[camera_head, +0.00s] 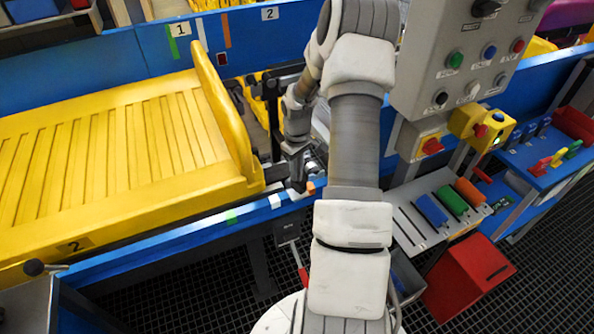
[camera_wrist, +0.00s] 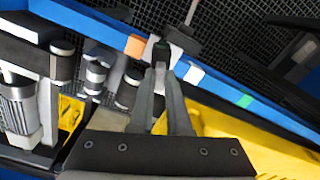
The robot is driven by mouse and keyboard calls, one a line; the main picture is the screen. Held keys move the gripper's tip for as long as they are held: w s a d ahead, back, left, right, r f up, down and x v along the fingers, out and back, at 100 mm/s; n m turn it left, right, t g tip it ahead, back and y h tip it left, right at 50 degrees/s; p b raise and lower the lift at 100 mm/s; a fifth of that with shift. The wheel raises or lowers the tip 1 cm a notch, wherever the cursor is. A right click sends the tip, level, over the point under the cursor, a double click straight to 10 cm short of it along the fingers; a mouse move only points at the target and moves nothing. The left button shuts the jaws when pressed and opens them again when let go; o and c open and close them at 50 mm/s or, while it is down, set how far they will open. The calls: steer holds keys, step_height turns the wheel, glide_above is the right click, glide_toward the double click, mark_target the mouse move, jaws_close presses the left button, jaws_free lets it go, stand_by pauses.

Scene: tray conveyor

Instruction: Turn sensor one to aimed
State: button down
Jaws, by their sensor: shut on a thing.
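In the wrist view, my gripper (camera_wrist: 161,72) is shut on a small dark sensor (camera_wrist: 160,50) at the blue rail (camera_wrist: 222,88), with a white patch behind it. I cannot read a number on it, nor tell which way it is aimed. An orange mark (camera_wrist: 135,45) lies to its left, a white mark (camera_wrist: 195,74) and a green mark (camera_wrist: 244,100) to its right. In the head view, my gripper (camera_head: 299,184) points down at the rail's inner edge; the sensor is hidden there.
A yellow tray (camera_head: 243,130) labelled 2 sits on the conveyor at left. A grey button panel (camera_head: 470,100) hangs at right, above a yellow box with a red knob (camera_head: 481,130). A sloped rack with coloured cards (camera_head: 410,225) and a red bin (camera_head: 465,280) stand below.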

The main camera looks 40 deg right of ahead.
steer(key=shift+f+m+b, duration=0.1)
steer(key=shift+m+b, duration=0.5)
steer(key=shift+m, duration=1.4)
steer(key=c, duration=0.9)
jaws_free()
steer(key=shift+r, duration=0.2)
step_height(320, 180, up, 17)
steer(key=shift+r, duration=0.1)
